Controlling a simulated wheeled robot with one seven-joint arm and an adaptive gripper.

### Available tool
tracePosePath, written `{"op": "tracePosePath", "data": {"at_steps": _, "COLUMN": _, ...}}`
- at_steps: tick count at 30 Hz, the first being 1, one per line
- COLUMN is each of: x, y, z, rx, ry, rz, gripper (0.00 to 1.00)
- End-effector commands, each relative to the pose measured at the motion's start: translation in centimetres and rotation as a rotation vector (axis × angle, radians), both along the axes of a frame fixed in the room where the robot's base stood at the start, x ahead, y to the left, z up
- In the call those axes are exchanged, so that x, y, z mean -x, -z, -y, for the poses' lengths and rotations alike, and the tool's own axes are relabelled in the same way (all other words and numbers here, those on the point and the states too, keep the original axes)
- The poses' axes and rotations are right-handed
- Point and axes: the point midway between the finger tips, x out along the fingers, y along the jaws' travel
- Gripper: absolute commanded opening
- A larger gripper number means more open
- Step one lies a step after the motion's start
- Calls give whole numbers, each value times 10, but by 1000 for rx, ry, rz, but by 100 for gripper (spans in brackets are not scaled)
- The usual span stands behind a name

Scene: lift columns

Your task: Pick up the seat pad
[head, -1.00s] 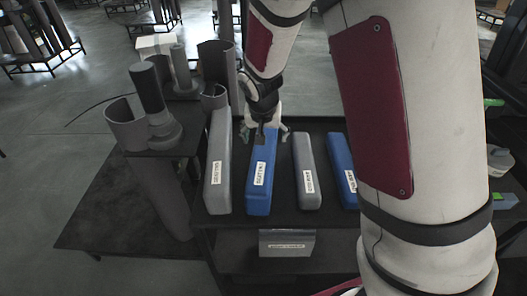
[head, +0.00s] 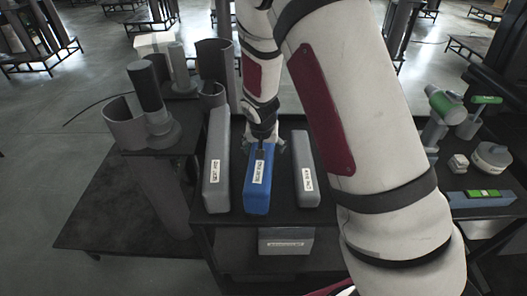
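Long padded blocks with white labels lie side by side on a dark shelf (head: 240,222). The lettering is too small to read surely. A blue pad (head: 258,197) is between a grey pad (head: 217,170) on its left and another grey pad (head: 305,178) on its right. My gripper (head: 264,147) points down at the far end of the blue pad, with its fingers spread to either side. It looks open, low over the pad. Contact cannot be told. My arm hides the area to the right of the right grey pad.
Grey tubes and cylinders (head: 150,100) stand on a dark stand at the left. A labelled grey bin (head: 286,241) is on the lower shelf. A side table at the right holds green-topped tools (head: 446,103) and a blue block (head: 480,198). Open floor lies at the left.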

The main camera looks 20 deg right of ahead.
Motion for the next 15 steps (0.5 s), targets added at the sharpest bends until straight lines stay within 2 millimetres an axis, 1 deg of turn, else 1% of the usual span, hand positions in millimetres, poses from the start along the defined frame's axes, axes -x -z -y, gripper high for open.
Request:
{"op": "tracePosePath", "data": {"at_steps": 1, "x": 0, "y": 0, "z": 0, "rx": 0, "ry": 0, "rz": 0, "gripper": 78}}
{"op": "tracePosePath", "data": {"at_steps": 2, "x": 0, "y": 0, "z": 0, "rx": 0, "ry": 0, "rz": 0, "gripper": 74}}
{"op": "tracePosePath", "data": {"at_steps": 3, "x": 0, "y": 0, "z": 0, "rx": 0, "ry": 0, "rz": 0, "gripper": 65}}
{"op": "tracePosePath", "data": {"at_steps": 5, "x": 0, "y": 0, "z": 0, "rx": 0, "ry": 0, "rz": 0, "gripper": 51}}
{"op": "tracePosePath", "data": {"at_steps": 6, "x": 0, "y": 0, "z": 0, "rx": 0, "ry": 0, "rz": 0, "gripper": 42}}
{"op": "tracePosePath", "data": {"at_steps": 11, "x": 0, "y": 0, "z": 0, "rx": 0, "ry": -1, "rz": 0, "gripper": 6}}
{"op": "tracePosePath", "data": {"at_steps": 12, "x": 0, "y": -1, "z": 0, "rx": 0, "ry": 0, "rz": 1, "gripper": 4}}
{"op": "tracePosePath", "data": {"at_steps": 15, "x": 0, "y": -1, "z": 0, "rx": 0, "ry": 0, "rz": 1, "gripper": 4}}
